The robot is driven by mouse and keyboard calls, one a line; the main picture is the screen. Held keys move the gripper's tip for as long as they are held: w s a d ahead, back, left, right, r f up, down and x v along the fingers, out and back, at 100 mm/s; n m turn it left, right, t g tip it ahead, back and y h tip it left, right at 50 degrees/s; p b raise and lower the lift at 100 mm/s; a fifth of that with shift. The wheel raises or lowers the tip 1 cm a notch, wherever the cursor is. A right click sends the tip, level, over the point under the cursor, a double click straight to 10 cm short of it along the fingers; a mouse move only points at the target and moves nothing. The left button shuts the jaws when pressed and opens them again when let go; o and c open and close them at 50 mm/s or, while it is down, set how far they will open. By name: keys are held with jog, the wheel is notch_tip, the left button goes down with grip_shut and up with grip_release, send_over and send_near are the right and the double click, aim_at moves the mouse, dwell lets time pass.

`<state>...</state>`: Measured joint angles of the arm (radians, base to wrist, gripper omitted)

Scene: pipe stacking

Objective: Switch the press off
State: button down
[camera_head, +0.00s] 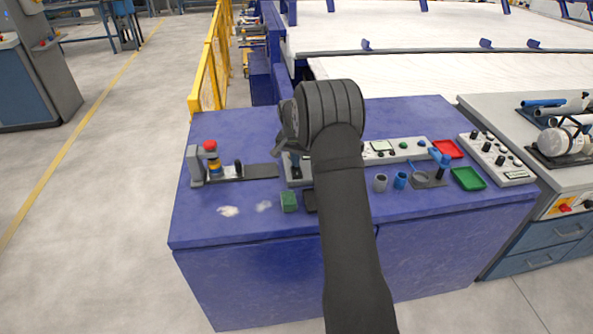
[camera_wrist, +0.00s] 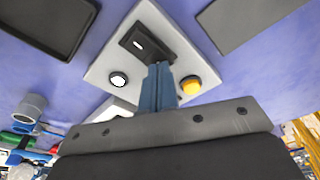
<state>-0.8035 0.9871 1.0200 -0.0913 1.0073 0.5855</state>
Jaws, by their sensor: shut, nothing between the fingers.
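A light control box (camera_wrist: 100,72) lies under my gripper in the wrist view. It carries a black rectangular switch (camera_wrist: 130,36) with a short white mark, a round white button (camera_wrist: 118,79) and a yellow button (camera_wrist: 191,85). My gripper (camera_wrist: 158,68) is shut and empty, its blue fingers at the near edge of the switch. I cannot tell whether they touch it. In the head view my arm covers much of the box (camera_head: 295,182). A device with a red top (camera_head: 210,147) on a dark rail stands at the left; I cannot tell whether it is the press.
The blue bench (camera_head: 250,215) has free room at its front left. A green block (camera_head: 289,201) lies before the box.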

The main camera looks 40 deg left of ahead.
jog(key=shift+f, duration=0.25)
jog(key=shift+r, duration=3.5)
notch_tip(320, 180, down, 7)
jog(key=shift+r, duration=0.1)
